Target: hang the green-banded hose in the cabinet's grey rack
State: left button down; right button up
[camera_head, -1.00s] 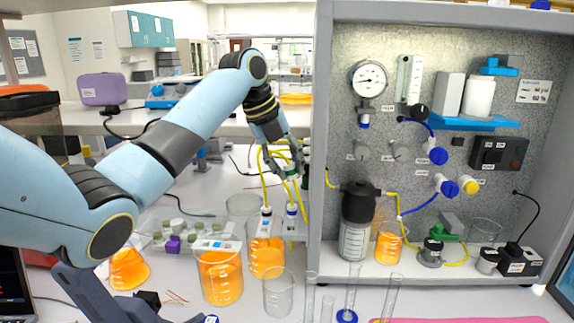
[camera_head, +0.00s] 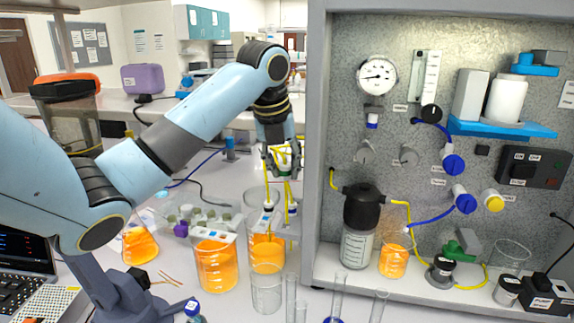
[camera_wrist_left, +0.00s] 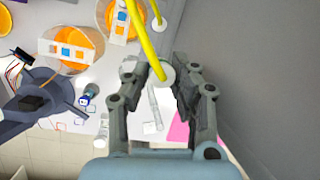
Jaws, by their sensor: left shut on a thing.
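My left gripper (camera_head: 283,160) is shut on a yellow hose (camera_head: 270,180) near a green band (camera_head: 284,149). The hose loops at the gripper and its legs hang down to dark and white ends above the orange beakers. In the left wrist view the yellow hose (camera_wrist_left: 142,35) runs up from between the fingers (camera_wrist_left: 166,90). The gripper is left of the cabinet (camera_head: 312,150), outside its side wall. I cannot make out the grey rack with certainty. My right gripper is not in view.
Beakers of orange liquid (camera_head: 216,265) (camera_head: 267,255) stand below the gripper, with an empty beaker (camera_head: 266,295) in front. Inside the cabinet are a black-capped bottle (camera_head: 358,245), a small orange beaker (camera_head: 394,262), and a gauge (camera_head: 377,75) on the back panel.

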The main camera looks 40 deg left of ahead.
pick_arm(q)
jog(key=shift+w+f, duration=0.1)
jog(key=shift+f, duration=1.55)
notch_tip(320, 180, down, 9)
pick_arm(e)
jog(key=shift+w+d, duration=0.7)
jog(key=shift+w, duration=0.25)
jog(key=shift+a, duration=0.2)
pick_arm(q)
jog(key=shift+f, duration=0.15)
